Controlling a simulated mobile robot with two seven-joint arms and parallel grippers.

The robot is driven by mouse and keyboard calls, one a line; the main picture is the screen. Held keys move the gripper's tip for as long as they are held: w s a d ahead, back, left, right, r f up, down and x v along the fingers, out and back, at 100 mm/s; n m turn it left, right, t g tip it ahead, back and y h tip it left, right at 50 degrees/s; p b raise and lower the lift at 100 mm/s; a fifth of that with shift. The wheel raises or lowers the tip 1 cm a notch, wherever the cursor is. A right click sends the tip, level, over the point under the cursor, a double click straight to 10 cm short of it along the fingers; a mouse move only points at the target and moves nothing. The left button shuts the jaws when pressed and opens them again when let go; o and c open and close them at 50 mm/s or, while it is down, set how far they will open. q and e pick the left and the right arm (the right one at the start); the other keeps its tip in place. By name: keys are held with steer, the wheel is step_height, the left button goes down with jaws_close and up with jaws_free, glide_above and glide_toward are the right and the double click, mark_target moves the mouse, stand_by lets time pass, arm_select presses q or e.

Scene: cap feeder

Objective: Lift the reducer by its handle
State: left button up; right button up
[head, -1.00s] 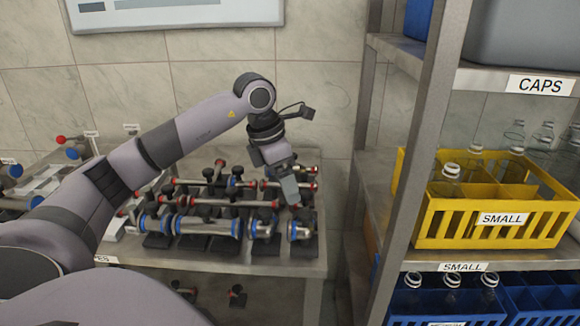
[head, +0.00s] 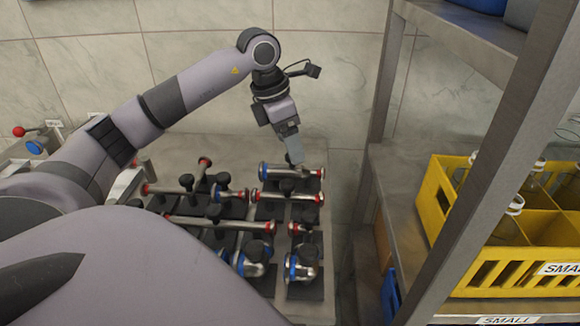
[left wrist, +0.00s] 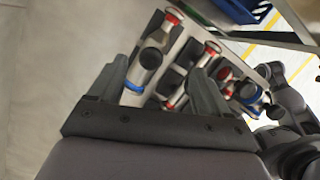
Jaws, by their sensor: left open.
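Several metal pipe pieces with red and blue ends and black knob handles lie in rows on dark pads. I cannot tell for certain which one is the reducer. A piece with a blue left end and a red right end (head: 277,171) lies in the back row, under my left gripper (head: 296,162). In the left wrist view, a piece with a red end, a blue end and a dark round handle (left wrist: 151,57) shows between the open fingers of my left gripper (left wrist: 160,88). I cannot tell whether they touch it. My right gripper is not in view.
The pieces lie close together on a grey metal bench (head: 341,215) against a tiled wall. A metal shelf post (head: 480,160) and a yellow crate (head: 437,190) with bottles stand to the right. Other fittings (head: 35,140) lie at the far left.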

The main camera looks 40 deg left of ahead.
mark_target(292, 173)
arm_select(q)
steer(key=shift+w+f, duration=0.2)
steer(key=shift+f, duration=0.15)
steer(key=x, duration=0.6)
steer(key=shift+w+a+f, duration=0.1)
steer(key=shift+a+f, duration=0.1)
steer(key=shift+a, duration=0.15)
jaws_close()
